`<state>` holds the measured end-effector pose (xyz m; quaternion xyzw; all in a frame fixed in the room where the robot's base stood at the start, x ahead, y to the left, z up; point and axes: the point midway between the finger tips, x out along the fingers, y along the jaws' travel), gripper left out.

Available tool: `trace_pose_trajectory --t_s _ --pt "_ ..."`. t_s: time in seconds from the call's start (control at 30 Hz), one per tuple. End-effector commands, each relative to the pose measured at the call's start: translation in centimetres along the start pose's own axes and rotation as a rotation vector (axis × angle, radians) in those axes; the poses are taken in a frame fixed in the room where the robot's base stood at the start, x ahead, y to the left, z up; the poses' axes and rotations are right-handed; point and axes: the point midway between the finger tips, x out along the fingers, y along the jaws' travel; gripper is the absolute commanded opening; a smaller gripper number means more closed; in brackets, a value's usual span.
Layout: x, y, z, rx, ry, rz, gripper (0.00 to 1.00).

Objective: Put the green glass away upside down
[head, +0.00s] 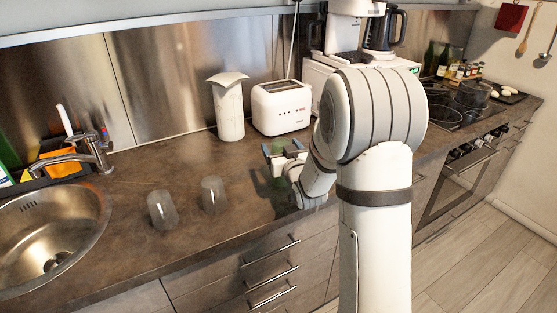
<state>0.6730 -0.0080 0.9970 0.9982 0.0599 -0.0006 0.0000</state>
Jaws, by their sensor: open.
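The green glass (277,187) stands on the brown counter, a faint see-through green shape just left of my wrist. Part of it is hidden by my arm, so I cannot tell which way up it is. My gripper (281,150) is open, with its grey-blue fingertips showing above and behind the glass in the picture. I cannot tell whether the fingers touch it.
Two clear glasses (162,210) (214,195) stand on the counter to the left. The sink (95,215) is at far left. Drawers (270,270) run below the counter.

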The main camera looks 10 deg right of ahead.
Motion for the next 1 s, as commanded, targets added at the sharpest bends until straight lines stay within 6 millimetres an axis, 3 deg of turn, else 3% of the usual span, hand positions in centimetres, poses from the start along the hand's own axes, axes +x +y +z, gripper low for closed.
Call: trace_pose_trajectory --t_s 0.23,0.9,1.0 --pt "0.20 0.03 0.00 0.000 0.000 0.000 0.77" --pt "0.15 0.12 0.00 0.000 0.000 0.001 0.23" --pt "0.16 0.13 -0.08 0.000 0.002 0.002 0.22"
